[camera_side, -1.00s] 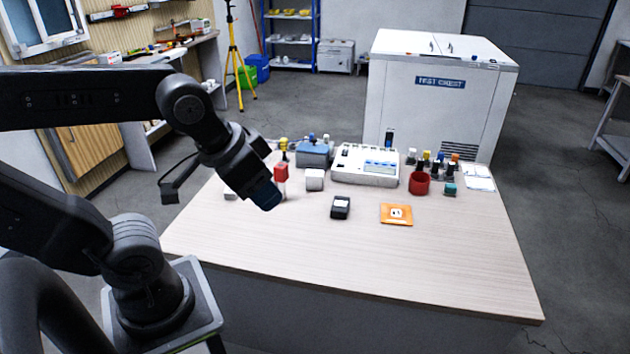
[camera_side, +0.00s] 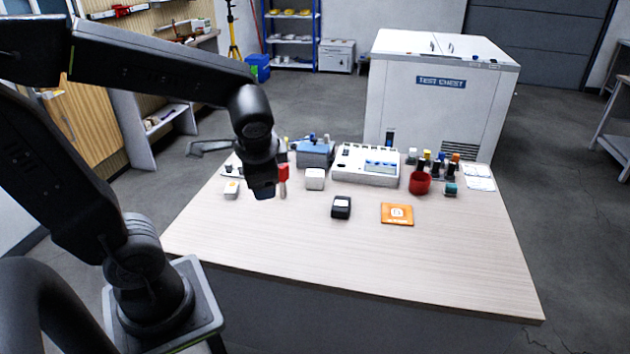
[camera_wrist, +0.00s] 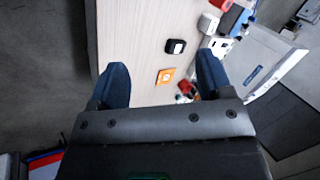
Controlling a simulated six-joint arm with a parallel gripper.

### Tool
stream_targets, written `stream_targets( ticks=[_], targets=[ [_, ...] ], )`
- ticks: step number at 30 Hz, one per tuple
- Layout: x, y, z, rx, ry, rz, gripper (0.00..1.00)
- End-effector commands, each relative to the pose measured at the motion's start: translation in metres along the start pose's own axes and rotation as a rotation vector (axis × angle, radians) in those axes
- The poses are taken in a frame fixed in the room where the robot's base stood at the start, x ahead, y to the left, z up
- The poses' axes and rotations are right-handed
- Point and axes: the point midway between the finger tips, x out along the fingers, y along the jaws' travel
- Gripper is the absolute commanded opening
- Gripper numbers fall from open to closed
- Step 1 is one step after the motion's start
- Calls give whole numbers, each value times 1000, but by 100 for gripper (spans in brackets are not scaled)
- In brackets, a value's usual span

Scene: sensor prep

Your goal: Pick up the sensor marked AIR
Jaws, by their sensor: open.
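No AIR marking is readable, so I cannot tell which small box is that sensor. The possible ones are a black box with a white label (camera_side: 341,207) in mid-table, a white box (camera_side: 314,179) behind it, and a small white box with an orange mark (camera_side: 231,189) at the left. The wrist view shows the black box (camera_wrist: 175,46) and the white box (camera_wrist: 208,23) beyond my fingers. My gripper (camera_side: 263,191) points down over the table's left part, left of the black box. Its blue fingers (camera_wrist: 163,80) are apart with nothing held between them.
A red-topped upright item (camera_side: 283,173) stands close beside my gripper. An orange packet (camera_side: 397,214) lies right of the black box. A white instrument (camera_side: 365,166), a red cup (camera_side: 420,183) and several small bottles stand at the back. The table's front (camera_side: 350,265) is clear.

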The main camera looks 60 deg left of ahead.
Motion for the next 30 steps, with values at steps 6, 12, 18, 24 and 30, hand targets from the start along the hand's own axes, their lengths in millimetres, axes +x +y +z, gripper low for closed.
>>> stream_targets(
  ticks=[6,12,18,24,30],
  targets=[
    [64,-69,-15,390,-275,-297,72],
    [120,-125,-45,777,-472,-545,72],
    [183,-158,-92,1179,-597,-781,72],
    [241,-158,-133,1499,-626,-970,72],
    [267,-150,-151,1631,-615,-1057,72]
  ],
)
